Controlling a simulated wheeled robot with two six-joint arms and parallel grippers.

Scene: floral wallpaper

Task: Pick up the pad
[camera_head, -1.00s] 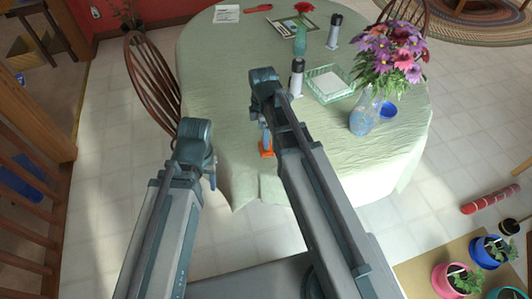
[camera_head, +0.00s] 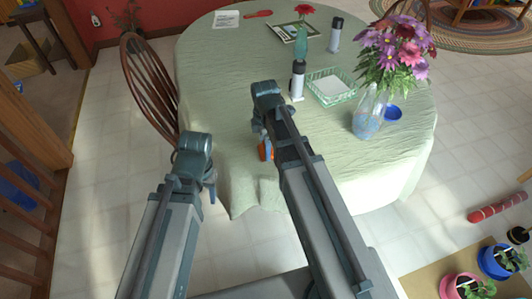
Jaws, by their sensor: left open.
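A white pad-like sheet with print (camera_head: 226,19) lies flat at the far left of the round table. I cannot tell if it is a pad or loose paper. My left gripper (camera_head: 211,188) shows only as a small dark part below the bent joint of my left arm, left of the table's near edge. It is open and far from the sheet.
A wooden chair (camera_head: 146,78) stands left of the table.

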